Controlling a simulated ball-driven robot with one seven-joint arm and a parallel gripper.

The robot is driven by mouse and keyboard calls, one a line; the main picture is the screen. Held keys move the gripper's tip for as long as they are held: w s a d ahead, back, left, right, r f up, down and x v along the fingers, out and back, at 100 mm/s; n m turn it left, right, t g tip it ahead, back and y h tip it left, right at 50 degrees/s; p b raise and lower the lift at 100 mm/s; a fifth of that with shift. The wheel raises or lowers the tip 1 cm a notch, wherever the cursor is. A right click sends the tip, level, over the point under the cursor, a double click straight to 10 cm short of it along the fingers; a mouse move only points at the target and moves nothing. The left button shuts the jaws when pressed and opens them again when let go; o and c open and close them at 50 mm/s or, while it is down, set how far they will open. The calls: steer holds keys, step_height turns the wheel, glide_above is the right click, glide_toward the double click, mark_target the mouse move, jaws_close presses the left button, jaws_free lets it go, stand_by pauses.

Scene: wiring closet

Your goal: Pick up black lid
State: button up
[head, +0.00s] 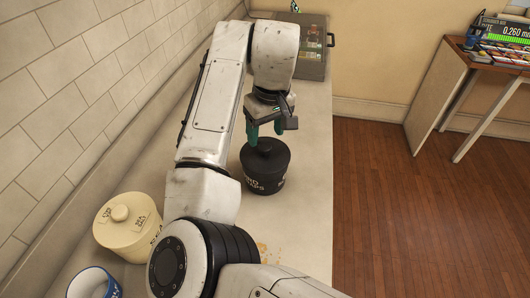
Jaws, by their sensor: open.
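The black lid (264,151) sits on top of a black canister (268,180) with pale lettering, standing on the counter near its right edge. My gripper (265,133) points down just above the lid, with its green fingers close to the lid's knob. It is open. From this angle I cannot tell whether the fingers touch the knob, and they partly hide it.
A cream lidded canister (127,226) and a blue-rimmed mug (93,284) stand at the lower left of the counter (308,200). A grey glass-fronted box (305,55) stands at the back. A tiled wall is on the left. A desk (490,58) stands at right, beyond open floor.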

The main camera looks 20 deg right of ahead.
mark_target(265, 146)
steer(key=shift+w+f+p, duration=0.2)
steer(key=shift+f+p, duration=0.25)
steer(key=shift+f, duration=1.75)
steer(key=c, duration=1.2)
steer(key=shift+o, duration=0.2)
steer(key=shift+r, duration=0.1)
steer(key=shift+r, duration=0.45)
step_height(265, 146, up, 2)
steer(key=shift+r, duration=0.1)
steer(key=s+a+r+b, duration=0.1)
steer(key=s+a+r, duration=0.1)
steer(key=s+r, duration=0.7)
steer(key=s, duration=0.5)
steer(key=shift+a+r+b, duration=0.15)
steer(key=shift+r+b, duration=0.2)
steer(key=shift+r, duration=0.05)
